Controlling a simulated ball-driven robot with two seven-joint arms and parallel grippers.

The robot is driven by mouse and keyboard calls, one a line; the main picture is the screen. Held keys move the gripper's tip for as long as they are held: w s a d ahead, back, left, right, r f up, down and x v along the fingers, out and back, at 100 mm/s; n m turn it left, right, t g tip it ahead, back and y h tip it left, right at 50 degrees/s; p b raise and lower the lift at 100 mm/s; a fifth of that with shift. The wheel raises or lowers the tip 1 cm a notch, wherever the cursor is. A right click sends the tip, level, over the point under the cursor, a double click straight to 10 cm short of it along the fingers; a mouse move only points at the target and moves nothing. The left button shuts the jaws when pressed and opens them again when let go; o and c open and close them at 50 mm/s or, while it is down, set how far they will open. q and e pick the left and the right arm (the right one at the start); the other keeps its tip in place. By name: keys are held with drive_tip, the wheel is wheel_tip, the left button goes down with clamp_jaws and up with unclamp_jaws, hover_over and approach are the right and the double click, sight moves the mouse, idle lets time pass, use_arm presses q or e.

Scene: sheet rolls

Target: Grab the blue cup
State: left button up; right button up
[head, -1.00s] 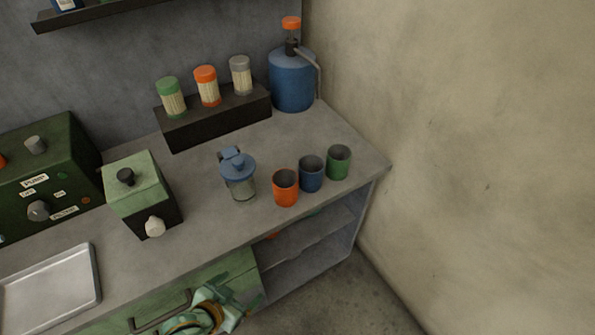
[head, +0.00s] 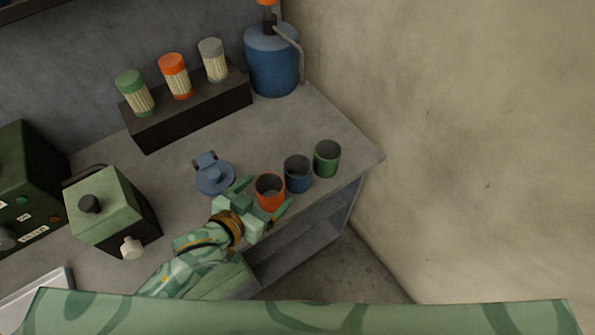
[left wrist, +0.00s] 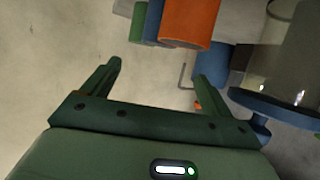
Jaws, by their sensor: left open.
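The blue cup (head: 297,178) stands upright on the counter in the head view, between an orange cup (head: 269,194) and a green cup (head: 327,160). In the left wrist view the blue cup (left wrist: 153,25) is partly hidden behind the orange cup (left wrist: 190,20). My left gripper (head: 268,196) is open and empty, its fingers pointing toward the cups. In the head view one finger shows on each side of the orange cup, which is nearest; I cannot tell whether they touch it. The left wrist view shows a gap between the fingertips (left wrist: 158,72). My right gripper is not in view.
A blue-lidded jar (head: 213,178) stands close left of my left gripper. A dark rack (head: 190,112) with several capped containers and a blue jug (head: 272,62) stand behind. A green box (head: 107,208) is at left. The counter's front edge and right wall are near the cups.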

sight(281, 179)
use_arm(q)
drive_tip(key=b+x, duration=0.1)
drive_tip(key=x, duration=0.6)
drive_tip(key=b+x, duration=0.2)
drive_tip(key=x, duration=0.3)
drive_tip(key=shift+s+d, duration=0.1)
drive_tip(key=shift+s, duration=0.1)
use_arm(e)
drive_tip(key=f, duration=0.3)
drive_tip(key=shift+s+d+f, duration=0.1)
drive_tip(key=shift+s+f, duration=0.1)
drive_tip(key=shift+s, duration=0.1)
use_arm(q)
drive_tip(key=shift+c, duration=0.4)
drive_tip(key=c, duration=1.4)
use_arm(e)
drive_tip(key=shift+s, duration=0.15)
